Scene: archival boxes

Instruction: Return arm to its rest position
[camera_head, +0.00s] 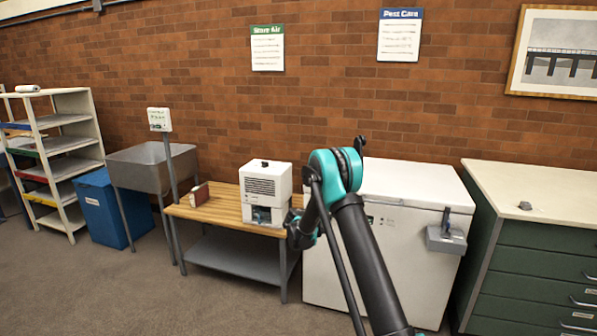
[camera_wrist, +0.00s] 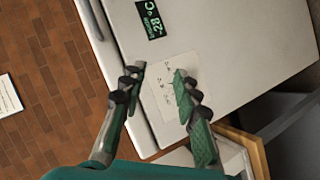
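My arm (camera_head: 352,210) rises from the bottom of the head view and bends at a teal joint, in front of the white chest freezer (camera_head: 410,190). Its far end hangs near the freezer's left front corner, where the fingers are hard to make out. In the wrist view my gripper (camera_wrist: 161,80) is open, with its two dark green padded fingers apart and nothing between them. Beyond the fingers is the freezer front (camera_wrist: 235,50), with a small dark display showing green digits (camera_wrist: 150,18) and a pale paper label (camera_wrist: 170,85).
A green drawer cabinet (camera_head: 535,260) stands right. Floor at front left is clear.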

